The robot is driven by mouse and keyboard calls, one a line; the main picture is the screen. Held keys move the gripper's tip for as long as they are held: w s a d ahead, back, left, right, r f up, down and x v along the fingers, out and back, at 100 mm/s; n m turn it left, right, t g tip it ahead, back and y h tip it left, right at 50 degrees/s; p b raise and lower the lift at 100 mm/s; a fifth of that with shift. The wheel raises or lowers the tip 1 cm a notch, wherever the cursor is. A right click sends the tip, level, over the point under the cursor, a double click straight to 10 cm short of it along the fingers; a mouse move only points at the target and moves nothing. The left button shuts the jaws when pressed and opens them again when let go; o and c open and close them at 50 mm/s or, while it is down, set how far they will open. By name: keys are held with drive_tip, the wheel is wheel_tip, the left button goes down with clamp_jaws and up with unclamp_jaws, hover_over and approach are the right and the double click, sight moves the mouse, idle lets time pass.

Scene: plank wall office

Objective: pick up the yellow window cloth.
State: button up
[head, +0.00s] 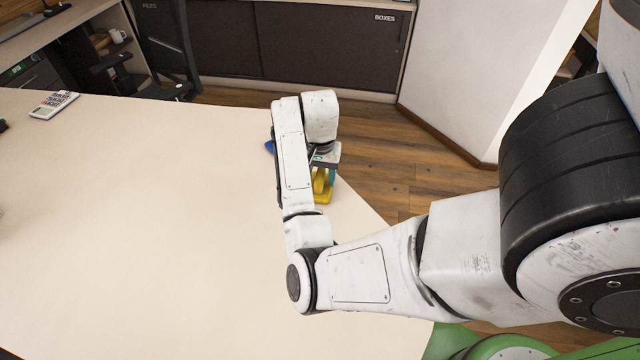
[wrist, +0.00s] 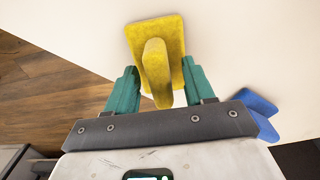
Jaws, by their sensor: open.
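The yellow window cloth (head: 322,196) lies on the pale table near its right edge, partly hidden by my arm in the head view. In the wrist view the cloth (wrist: 171,36) shows as a flat yellow piece with a raised ridge (wrist: 155,70) in its middle. My gripper (wrist: 159,70) has its two green fingers apart, one on each side of the ridge, with visible gaps between. In the head view my gripper (head: 325,172) is mostly hidden by the wrist, just above the cloth.
A blue item (wrist: 262,112) lies beside my gripper; it also shows in the head view (head: 269,147). A calculator (head: 54,104) lies at the far left of the table (head: 150,220). The table's middle is clear. Wood floor (head: 380,165) lies beyond the edge.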

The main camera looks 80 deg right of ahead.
drive_tip(key=shift+c, duration=0.4)
clamp_jaws()
drive_tip(key=shift+r, duration=0.1)
